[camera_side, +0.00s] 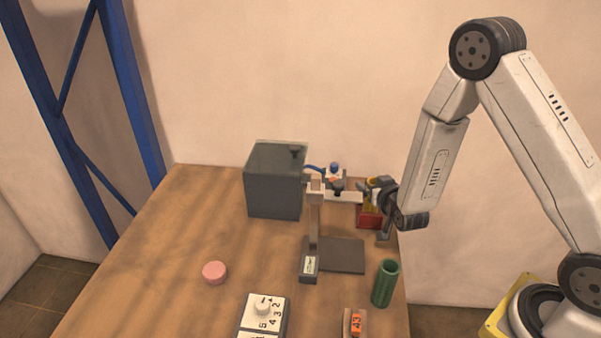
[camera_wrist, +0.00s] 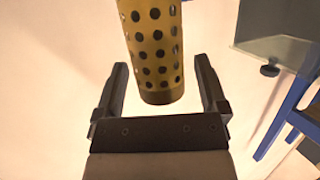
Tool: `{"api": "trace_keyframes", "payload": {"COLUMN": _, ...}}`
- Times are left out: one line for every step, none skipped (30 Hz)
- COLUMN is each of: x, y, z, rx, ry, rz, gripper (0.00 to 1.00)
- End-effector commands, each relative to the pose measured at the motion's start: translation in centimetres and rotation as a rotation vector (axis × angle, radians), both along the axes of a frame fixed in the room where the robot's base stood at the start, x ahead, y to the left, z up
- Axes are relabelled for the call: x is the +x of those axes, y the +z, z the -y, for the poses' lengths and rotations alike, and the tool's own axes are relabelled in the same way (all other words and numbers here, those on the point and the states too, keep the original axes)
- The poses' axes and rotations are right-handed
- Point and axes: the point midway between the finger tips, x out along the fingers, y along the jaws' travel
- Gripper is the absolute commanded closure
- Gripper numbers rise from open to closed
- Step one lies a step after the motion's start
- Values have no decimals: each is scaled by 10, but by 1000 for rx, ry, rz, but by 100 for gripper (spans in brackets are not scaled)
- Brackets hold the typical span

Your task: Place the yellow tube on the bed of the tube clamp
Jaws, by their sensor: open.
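The yellow tube (camera_wrist: 152,45) is perforated with dark holes and has a dark band at its near end. In the wrist view it shows between the two fingers of my gripper (camera_wrist: 162,66), which are open with a gap on both sides. In the side view only a bit of yellow (camera_side: 371,181) shows beside my gripper (camera_side: 372,186), above a red block (camera_side: 369,217); the gripper hides the rest. A pale fixture with a blue knob (camera_side: 334,167) stands left of the gripper, possibly the tube clamp; its bed is hard to make out.
A dark grey box (camera_side: 273,190) stands at the back. A post on a dark plate (camera_side: 343,256) stands mid-table. A green cylinder (camera_side: 385,284), an orange numbered item (camera_side: 356,322), a white dial box (camera_side: 262,315) and a pink disc (camera_side: 214,272) are nearer. The table's left side is clear.

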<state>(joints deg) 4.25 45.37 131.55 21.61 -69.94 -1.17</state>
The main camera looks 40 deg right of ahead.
Motion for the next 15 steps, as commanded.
{"api": "trace_keyframes", "payload": {"x": -3, "y": 1, "z": -2, "rx": 0, "ry": 0, "rz": -1, "gripper": 8}}
{"api": "trace_keyframes", "payload": {"x": -5, "y": 1, "z": -2, "rx": 0, "ry": 0, "rz": -1, "gripper": 8}}
{"api": "trace_keyframes", "payload": {"x": -8, "y": 2, "z": -4, "rx": 0, "ry": 0, "rz": -1, "gripper": 8}}
{"api": "trace_keyframes", "payload": {"x": -10, "y": 3, "z": -5, "rx": 0, "ry": 0, "rz": -1, "gripper": 8}}
{"api": "trace_keyframes", "payload": {"x": -12, "y": 4, "z": -6, "rx": 0, "ry": 0, "rz": -1, "gripper": 8}}
{"api": "trace_keyframes", "payload": {"x": -16, "y": 5, "z": -8, "rx": 0, "ry": 1, "rz": -2, "gripper": 8}}
{"api": "trace_keyframes", "payload": {"x": -19, "y": 7, "z": -10, "rx": 0, "ry": 1, "rz": -1, "gripper": 8}}
{"api": "trace_keyframes", "payload": {"x": -22, "y": 8, "z": -11, "rx": -1, "ry": 2, "rz": -2, "gripper": 8}}
{"api": "trace_keyframes", "payload": {"x": -26, "y": 9, "z": -13, "rx": 0, "ry": 2, "rz": -1, "gripper": 8}}
{"api": "trace_keyframes", "payload": {"x": -29, "y": 10, "z": -15, "rx": 0, "ry": 2, "rz": -1, "gripper": 8}}
{"api": "trace_keyframes", "payload": {"x": -33, "y": 11, "z": -16, "rx": 0, "ry": 2, "rz": -1, "gripper": 8}}
{"api": "trace_keyframes", "payload": {"x": -37, "y": 13, "z": -19, "rx": 1, "ry": 2, "rz": -1, "gripper": 8}}
{"api": "trace_keyframes", "payload": {"x": -40, "y": 14, "z": -20, "rx": 0, "ry": 2, "rz": -1, "gripper": 8}}
{"api": "trace_keyframes", "payload": {"x": -44, "y": 15, "z": -21, "rx": 0, "ry": 2, "rz": -1, "gripper": 8}}
{"api": "trace_keyframes", "payload": {"x": -47, "y": 16, "z": -23, "rx": 0, "ry": 2, "rz": 0, "gripper": 8}}
